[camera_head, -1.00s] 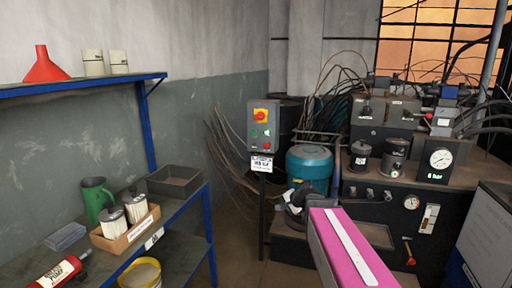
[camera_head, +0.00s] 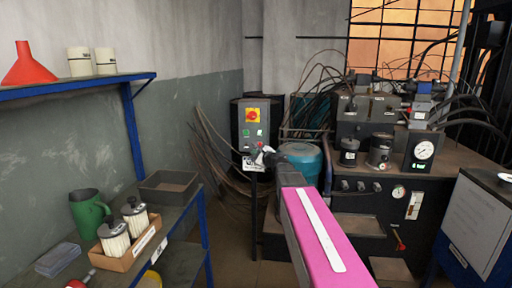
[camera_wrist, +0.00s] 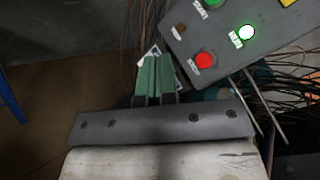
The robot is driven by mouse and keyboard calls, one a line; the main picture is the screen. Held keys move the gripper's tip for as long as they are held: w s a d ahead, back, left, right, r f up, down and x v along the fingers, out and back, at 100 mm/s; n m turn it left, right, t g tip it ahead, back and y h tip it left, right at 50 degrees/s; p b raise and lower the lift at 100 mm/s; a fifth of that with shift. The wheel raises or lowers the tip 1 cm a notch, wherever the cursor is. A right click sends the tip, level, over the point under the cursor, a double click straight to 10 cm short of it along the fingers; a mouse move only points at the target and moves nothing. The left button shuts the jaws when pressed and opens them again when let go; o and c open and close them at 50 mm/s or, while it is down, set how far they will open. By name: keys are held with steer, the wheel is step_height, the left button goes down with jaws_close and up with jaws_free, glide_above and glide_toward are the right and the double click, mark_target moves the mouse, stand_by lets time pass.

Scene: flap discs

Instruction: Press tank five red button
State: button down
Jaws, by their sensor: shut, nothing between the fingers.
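A grey control box (camera_head: 253,124) stands on a post in the middle of the head view, with a red-and-yellow rotary switch (camera_head: 252,115) on top. In the wrist view the box (camera_wrist: 240,55) is tilted at the upper right. Its round red button (camera_wrist: 204,61) shows clearly, with a lit green-white lamp (camera_wrist: 246,32) and a green button (camera_wrist: 212,3). My gripper (camera_wrist: 155,60) is shut and empty, its green fingers left of the red button in the picture. In the head view my gripper (camera_head: 263,152) overlaps the box's lower part, hiding the red button. Contact cannot be told.
Left is a blue-framed shelf (camera_head: 137,130) with a dark tray (camera_head: 168,186), a green jug (camera_head: 88,212) and canisters. A teal motor (camera_head: 301,160) and a hydraulic bench (camera_head: 370,212) stand right of the box. Cables (camera_head: 210,150) hang behind it.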

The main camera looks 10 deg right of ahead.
steer(key=shift+w, duration=0.15)
steer(key=w+d, duration=0.2)
steer(key=w, duration=0.6)
steer(key=shift+d, duration=0.35)
steer(key=shift+w, duration=0.2)
stand_by(1.8)
steer(key=shift+w+d, duration=0.15)
steer(key=shift+w, duration=0.05)
steer(key=shift+w+d, duration=0.15)
steer(key=shift+w, duration=0.35)
stand_by(1.1)
steer(key=shift+s, duration=0.15)
steer(key=shift+s+a, duration=0.3)
steer(key=shift+s, duration=0.45)
steer(key=shift+s, duration=0.1)
